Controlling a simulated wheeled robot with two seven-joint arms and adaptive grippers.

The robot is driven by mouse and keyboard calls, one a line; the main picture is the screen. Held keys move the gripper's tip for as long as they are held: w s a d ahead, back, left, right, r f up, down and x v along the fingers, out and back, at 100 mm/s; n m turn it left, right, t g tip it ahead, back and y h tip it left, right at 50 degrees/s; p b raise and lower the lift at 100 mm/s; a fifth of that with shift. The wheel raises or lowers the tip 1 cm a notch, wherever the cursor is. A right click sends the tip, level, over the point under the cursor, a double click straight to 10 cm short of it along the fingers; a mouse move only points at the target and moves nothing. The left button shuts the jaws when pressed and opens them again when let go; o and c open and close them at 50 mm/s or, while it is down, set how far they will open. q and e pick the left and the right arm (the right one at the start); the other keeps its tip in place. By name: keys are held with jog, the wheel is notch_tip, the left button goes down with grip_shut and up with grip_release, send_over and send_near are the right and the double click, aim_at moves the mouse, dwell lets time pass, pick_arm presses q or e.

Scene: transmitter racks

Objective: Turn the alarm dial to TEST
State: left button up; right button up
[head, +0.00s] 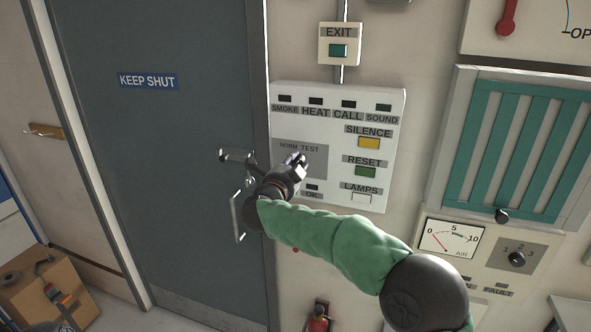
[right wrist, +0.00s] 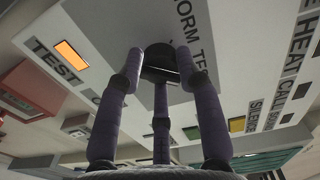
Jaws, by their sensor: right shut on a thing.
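The white alarm panel (head: 393,150) is on the wall right of the door. Its grey patch (head: 316,165) is marked NORM and TEST. My right gripper (head: 297,161) is at that patch and hides the dial in the head view. In the right wrist view the dial (right wrist: 158,56) is a dark knob with my purple fingers closed around it. Which mark it points at is hard to tell. A TEST lamp (right wrist: 71,55) glows orange there, and the gripper or arm hides it in the head view. My left gripper is out of view.
SILENCE (head: 369,143), RESET (head: 365,171) and LAMPS (head: 361,198) buttons sit right of the dial, close to my arm. The grey door (head: 165,180) has a metal handle (head: 237,156) just left of my gripper. An air gauge panel (head: 447,239) is at lower right.

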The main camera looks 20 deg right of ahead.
jog(key=shift+a+f, duration=0.15)
jog(key=shift+f, duration=0.1)
jog(key=o, duration=0.9)
jog(key=shift+o, duration=1.2)
jog(key=shift+w+r, duration=0.1)
jog(key=shift+r, duration=0.1)
jog(key=v, duration=1.2)
